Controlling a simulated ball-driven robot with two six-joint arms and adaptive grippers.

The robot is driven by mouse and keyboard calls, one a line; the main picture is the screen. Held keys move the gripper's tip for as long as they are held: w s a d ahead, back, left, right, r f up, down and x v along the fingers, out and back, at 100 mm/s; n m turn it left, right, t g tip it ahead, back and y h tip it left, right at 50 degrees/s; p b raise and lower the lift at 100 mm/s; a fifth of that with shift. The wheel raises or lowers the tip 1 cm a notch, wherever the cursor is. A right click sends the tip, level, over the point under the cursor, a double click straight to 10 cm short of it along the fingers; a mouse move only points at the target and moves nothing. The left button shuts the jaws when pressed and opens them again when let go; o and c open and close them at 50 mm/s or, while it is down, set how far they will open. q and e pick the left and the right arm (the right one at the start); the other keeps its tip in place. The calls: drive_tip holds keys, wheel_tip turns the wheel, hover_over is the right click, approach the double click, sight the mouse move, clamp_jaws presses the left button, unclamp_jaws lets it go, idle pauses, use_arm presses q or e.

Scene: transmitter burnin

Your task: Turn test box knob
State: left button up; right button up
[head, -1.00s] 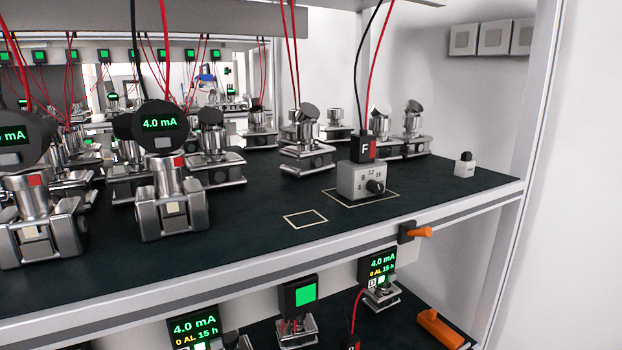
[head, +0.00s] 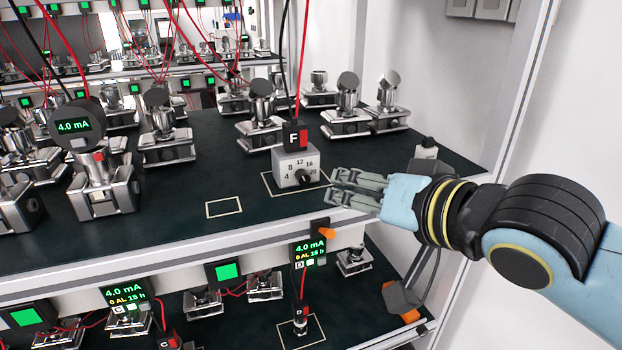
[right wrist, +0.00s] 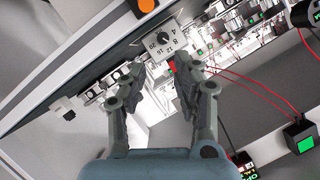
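The test box (head: 290,168) is a small grey box with a numbered dial and a black knob (head: 306,178) on its front. It stands in a marked outline on the dark shelf, with a black and red block marked F (head: 295,136) on top. My right gripper (head: 333,186) is open, just right of the knob and apart from it. In the right wrist view, the dial and knob (right wrist: 163,38) show beyond the two spread fingers (right wrist: 160,74), with nothing between them. The knob's exact setting is too small to tell. My left gripper is not in view.
Metal transmitters (head: 262,118) stand left of and behind the box. An empty outlined square (head: 224,207) lies at its left. A small grey block (head: 426,149) stands behind my right wrist.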

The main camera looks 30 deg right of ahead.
sight(305, 179)
drive_tip(key=x, duration=1)
drive_tip(key=shift+w+r+p, duration=0.15)
drive_tip(key=shift+w+p, duration=0.2)
drive_tip(key=shift+w, duration=0.1)
clamp_jaws()
